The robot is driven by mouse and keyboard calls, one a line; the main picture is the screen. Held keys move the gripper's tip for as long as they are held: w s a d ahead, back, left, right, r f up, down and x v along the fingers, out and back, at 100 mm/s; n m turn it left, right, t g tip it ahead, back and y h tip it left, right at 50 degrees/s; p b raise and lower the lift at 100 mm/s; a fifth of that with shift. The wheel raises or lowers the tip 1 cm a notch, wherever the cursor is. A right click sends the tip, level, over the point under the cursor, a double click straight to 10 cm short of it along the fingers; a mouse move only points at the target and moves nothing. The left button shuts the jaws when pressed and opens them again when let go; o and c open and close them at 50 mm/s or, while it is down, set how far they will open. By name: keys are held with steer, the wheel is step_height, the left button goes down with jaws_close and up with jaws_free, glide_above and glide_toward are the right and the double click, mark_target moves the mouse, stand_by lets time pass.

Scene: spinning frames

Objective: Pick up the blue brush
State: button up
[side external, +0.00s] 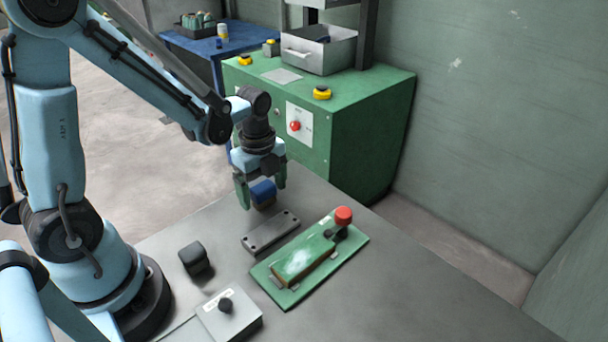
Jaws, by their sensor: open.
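A small blue object (263,188), which looks like the blue brush, sits at the far edge of the grey table (390,290). Its lower part looks dark or brownish. My gripper (260,192) points down over it, with one green finger on each side of the blue part. The fingers are open. I cannot tell from this view whether they touch it. The near finger hides part of its left side.
A dark grey block with holes (271,232) lies close in front of the gripper. Beside it is a green plate (330,268) with a red-knobbed clamp (343,215). A black block (195,259) and a grey box with a knob (230,318) stand nearer. A green machine (370,130) stands behind.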

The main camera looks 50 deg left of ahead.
mark_target(264, 191)
steer(key=shift+f, duration=0.15)
steer(key=c, duration=1)
steer(key=shift+c, duration=0.2)
steer(key=shift+r, duration=0.65)
steer(key=r, duration=0.1)
steer(key=d+r, duration=0.1)
steer(key=r, duration=0.1)
steer(key=shift+s+d+r, duration=0.15)
steer(key=shift+s+r, duration=0.15)
steer(key=s+d+r, duration=0.4)
steer(key=d+r, duration=0.2)
steer(key=d, duration=0.3)
steer(key=shift+d, duration=0.2)
steer(key=shift+s, duration=0.1)
